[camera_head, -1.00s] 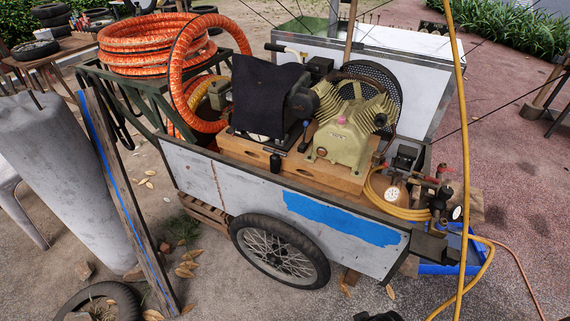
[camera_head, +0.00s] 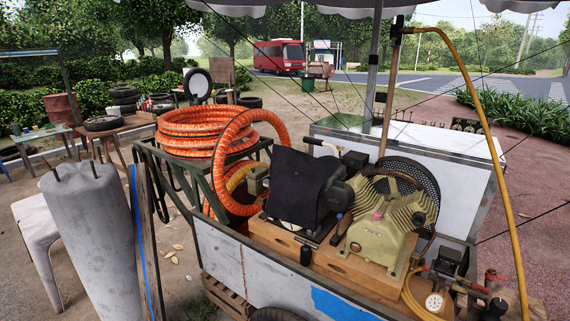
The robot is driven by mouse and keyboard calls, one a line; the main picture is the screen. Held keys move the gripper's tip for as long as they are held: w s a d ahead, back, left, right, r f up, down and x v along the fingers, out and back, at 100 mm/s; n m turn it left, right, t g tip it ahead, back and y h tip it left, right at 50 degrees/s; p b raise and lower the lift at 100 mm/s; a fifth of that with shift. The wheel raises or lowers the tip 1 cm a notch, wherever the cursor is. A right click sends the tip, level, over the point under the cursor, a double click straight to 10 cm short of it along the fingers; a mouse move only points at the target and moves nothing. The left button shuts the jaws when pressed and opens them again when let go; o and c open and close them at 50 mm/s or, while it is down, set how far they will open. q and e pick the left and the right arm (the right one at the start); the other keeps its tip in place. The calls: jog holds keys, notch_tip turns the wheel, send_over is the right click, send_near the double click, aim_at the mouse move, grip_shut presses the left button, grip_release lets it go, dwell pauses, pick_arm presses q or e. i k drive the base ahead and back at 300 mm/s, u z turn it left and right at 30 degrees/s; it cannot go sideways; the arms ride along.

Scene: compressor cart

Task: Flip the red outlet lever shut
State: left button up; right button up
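The compressor cart (camera_head: 275,268) stands in the middle and right of the head view. Its pale yellow-green compressor pump (camera_head: 385,228) sits on a wooden board. At the cart's right end is a small outlet assembly with a round white gauge (camera_head: 434,302). A small red handle-like part (camera_head: 492,275) shows beside the gauge, and a thin red piece (camera_head: 472,286) lies to its left. These parts are small, so I cannot tell which is the outlet lever or how it is turned. The lower fittings are cut off by the bottom edge. Neither of my grippers is in view.
A yellow hose (camera_head: 497,140) hangs from a post at the right. Orange coiled hose (camera_head: 205,130) sits in a green frame on the left. A grey concrete-like column (camera_head: 92,235) and a wooden plank (camera_head: 148,245) stand left of the cart. Paved ground is open at the right.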

aim_at(473, 285)
jog(key=z, duration=0.65)
jog(key=k, duration=0.25)
jog(key=z, duration=0.6)
